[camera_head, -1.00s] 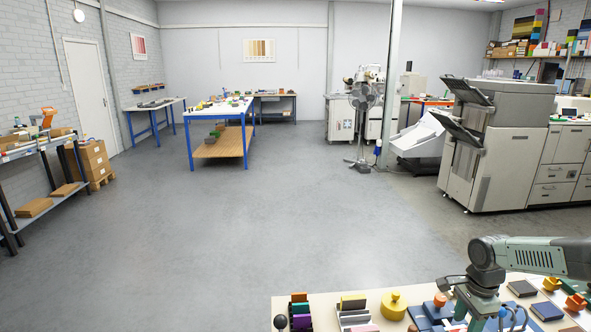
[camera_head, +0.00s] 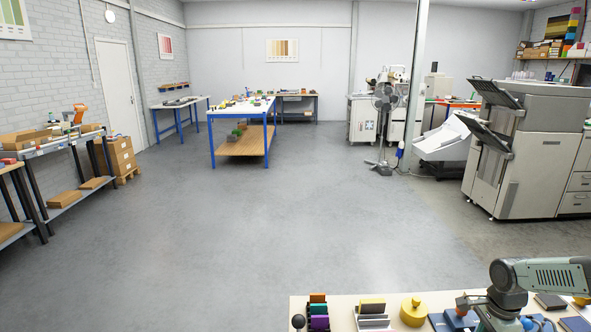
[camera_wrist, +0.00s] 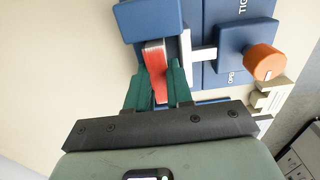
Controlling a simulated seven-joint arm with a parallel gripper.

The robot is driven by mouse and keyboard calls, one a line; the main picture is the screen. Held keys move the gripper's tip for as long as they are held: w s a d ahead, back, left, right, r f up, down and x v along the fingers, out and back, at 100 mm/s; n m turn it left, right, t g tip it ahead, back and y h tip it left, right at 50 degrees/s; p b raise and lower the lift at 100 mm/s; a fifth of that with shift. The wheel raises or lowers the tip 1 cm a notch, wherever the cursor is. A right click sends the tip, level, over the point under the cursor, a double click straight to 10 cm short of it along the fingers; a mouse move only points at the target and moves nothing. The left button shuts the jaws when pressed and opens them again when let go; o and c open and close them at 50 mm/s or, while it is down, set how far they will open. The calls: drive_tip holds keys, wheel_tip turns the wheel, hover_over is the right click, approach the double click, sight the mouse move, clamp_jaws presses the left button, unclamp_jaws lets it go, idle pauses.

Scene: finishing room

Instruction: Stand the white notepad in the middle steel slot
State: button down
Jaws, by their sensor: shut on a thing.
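My gripper (camera_wrist: 159,88) is seen from behind in the wrist view, its green fingers shut on a thin red piece with a paler end (camera_wrist: 153,48). I cannot tell whether this is the white notepad; no plainly white pad shows elsewhere. The held piece lies close beside a blue block (camera_wrist: 150,17); contact is unclear. In the head view, a pale grey slotted holder (camera_head: 373,323) stands at the bench front with a yellow and dark piece (camera_head: 372,305) upright in it. It may be the steel slots; the middle one is not clear. My gripper's fingertips are hidden there.
A dark rack (camera_head: 318,322) with orange, teal and purple pieces stands left of the slotted holder. An orange knob on a blue base (camera_wrist: 264,62) is right of my gripper. Pale bench top (camera_wrist: 50,70) is clear on the left.

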drive_tip(key=shift+r, duration=3.8)
